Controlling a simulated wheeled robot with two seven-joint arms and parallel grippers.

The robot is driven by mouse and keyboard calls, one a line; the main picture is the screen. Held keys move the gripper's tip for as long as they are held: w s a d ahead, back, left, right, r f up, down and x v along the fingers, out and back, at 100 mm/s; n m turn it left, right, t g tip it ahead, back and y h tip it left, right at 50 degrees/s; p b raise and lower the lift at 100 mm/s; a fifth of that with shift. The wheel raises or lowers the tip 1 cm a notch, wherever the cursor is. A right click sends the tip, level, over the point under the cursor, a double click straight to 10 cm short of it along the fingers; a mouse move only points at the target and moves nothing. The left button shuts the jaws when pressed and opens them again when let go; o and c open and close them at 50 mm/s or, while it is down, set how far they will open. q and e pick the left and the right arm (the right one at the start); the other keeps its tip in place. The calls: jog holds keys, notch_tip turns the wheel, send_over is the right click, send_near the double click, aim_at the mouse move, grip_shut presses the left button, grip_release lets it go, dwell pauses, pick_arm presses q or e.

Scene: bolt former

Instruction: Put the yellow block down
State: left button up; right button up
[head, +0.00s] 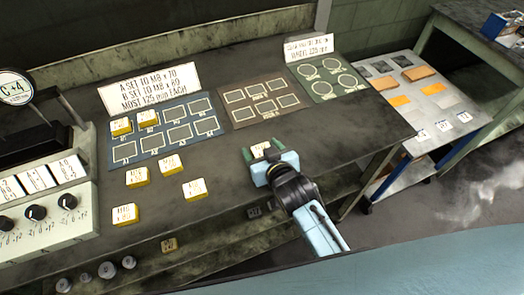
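My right gripper (262,152) comes in from the lower right and hangs over the bare bench right of the loose blocks. Its fingers stand either side of a small block with a pale labelled top (260,149); little of the block's side shows. The blue mat (168,151) has printed cells, and two yellow blocks (121,127) sit in its upper left cells. Several loose yellow blocks (194,189) with pale labels lie on the bench in front of the mat. My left gripper is not in view.
A brown mat (262,116) and a green mat with circles (333,91) look empty. Sign cards (155,88) stand behind the mats. A control box with knobs (45,215) fills the left. A pale board (410,110) with orange and white pieces is at right. The bench front edge runs beneath my arm.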

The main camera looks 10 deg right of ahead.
jog(key=c, duration=1)
jog(key=shift+o, duration=0.2)
notch_tip(320, 180, up, 10)
jog(key=shift+r+p, duration=0.1)
jog(key=shift+p, duration=1)
jog(key=s+d+r+m+h+b, duration=0.1)
jog(key=s+d+r+m+h, duration=0.1)
jog(key=d+r, duration=0.5)
jog(key=s+d, duration=0.1)
jog(key=d, duration=0.3)
jog(key=shift+d+r+h, duration=0.15)
jog(key=shift+r+h, duration=0.15)
jog(key=shift+r, duration=0.1)
